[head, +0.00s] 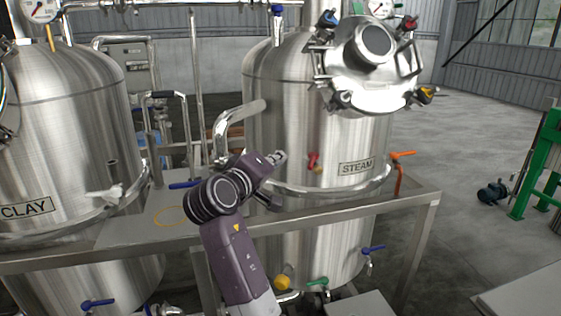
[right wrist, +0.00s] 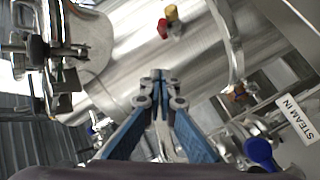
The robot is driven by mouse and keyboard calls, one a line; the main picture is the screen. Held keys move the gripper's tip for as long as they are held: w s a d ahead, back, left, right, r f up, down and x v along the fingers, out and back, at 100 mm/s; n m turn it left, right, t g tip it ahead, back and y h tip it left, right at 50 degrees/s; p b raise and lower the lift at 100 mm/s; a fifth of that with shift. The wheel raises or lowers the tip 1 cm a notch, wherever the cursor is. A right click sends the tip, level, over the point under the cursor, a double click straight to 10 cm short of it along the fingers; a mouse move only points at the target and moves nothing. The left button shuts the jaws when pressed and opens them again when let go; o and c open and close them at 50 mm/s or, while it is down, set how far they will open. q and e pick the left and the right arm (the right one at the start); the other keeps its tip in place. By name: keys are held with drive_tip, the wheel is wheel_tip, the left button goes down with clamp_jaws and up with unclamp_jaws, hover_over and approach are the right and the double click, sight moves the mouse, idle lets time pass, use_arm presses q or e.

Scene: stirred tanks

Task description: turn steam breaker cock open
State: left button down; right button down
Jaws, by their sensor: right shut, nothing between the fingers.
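An orange handle (head: 402,155) is on a pipe at the tank's right side. No label reading "breaker" shows, so I cannot tell which is the steam breaker cock. My right gripper (head: 279,157) is shut and empty, in front of the tank and left of the red handle. In the right wrist view its closed fingertips (right wrist: 157,76) are apart from a red and yellow fitting (right wrist: 168,21). My left gripper is out of view.
The CLAY tank (head: 80,110) stands at left. A steel frame (head: 420,203) runs around the tanks. Blue (head: 373,249) and green (head: 318,282) handles sit lower. The wrist view shows a STEAM IN label (right wrist: 297,119) and blue handle (right wrist: 261,153).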

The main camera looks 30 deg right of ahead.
sight(312, 162)
drive_tip(key=w+d+f+p, duration=0.2)
drive_tip(key=d+f+p, duration=0.1)
drive_tip(key=d, duration=0.5)
drive_tip(key=shift+d, duration=0.15)
drive_tip(key=shift+f, duration=0.15)
drive_tip(key=shift+p, duration=0.3)
